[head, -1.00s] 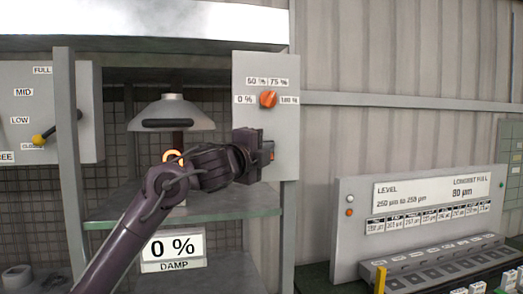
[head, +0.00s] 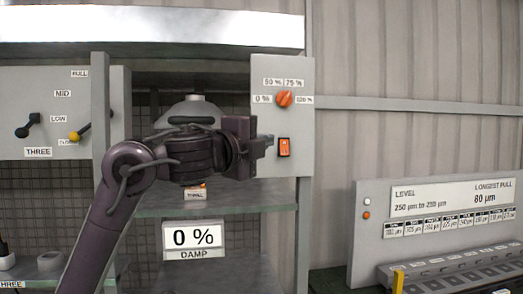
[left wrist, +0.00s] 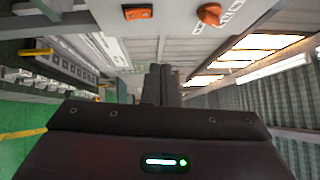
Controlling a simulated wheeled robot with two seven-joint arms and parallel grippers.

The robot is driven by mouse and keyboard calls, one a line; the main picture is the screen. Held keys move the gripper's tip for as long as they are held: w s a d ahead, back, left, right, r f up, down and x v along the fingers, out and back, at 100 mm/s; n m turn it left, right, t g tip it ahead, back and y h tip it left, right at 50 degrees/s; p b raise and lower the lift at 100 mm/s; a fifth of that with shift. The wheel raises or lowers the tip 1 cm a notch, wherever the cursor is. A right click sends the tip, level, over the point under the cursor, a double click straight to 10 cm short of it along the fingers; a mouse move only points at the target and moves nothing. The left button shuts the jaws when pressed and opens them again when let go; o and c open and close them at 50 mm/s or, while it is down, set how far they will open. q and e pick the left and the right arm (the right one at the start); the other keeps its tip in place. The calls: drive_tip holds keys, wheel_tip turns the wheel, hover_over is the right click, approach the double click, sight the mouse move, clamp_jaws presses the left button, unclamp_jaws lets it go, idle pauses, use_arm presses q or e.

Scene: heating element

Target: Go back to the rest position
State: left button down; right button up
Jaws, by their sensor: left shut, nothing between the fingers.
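My left gripper (head: 262,146) is in front of the grey control panel (head: 297,200), a little left of and level with the orange switch (head: 284,147). In the left wrist view its fingers (left wrist: 160,84) are together with nothing between them. The orange switch (left wrist: 137,12) and the orange knob (left wrist: 209,14) show at the top of that view, apart from the fingers. In the head view the knob (head: 284,99) sits above the switch among percent labels. My arm partly hides the grey hood (head: 193,108). My right gripper is not in view.
A glass shelf (head: 245,195) and a "0 % DAMP" sign (head: 193,238) lie below my left arm. A panel with levers (head: 50,100) stands at left. A level gauge board (head: 435,210) stands at right. The space before the corrugated wall (head: 400,60) looks clear.

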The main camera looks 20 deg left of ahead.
use_arm(q)
drive_tip(key=shift+s+a, duration=0.15)
drive_tip(key=shift+s, duration=0.2)
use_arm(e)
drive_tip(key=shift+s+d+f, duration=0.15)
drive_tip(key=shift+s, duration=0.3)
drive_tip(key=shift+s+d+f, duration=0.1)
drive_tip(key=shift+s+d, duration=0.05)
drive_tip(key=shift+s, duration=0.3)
use_arm(q)
drive_tip(key=shift+s, duration=0.1)
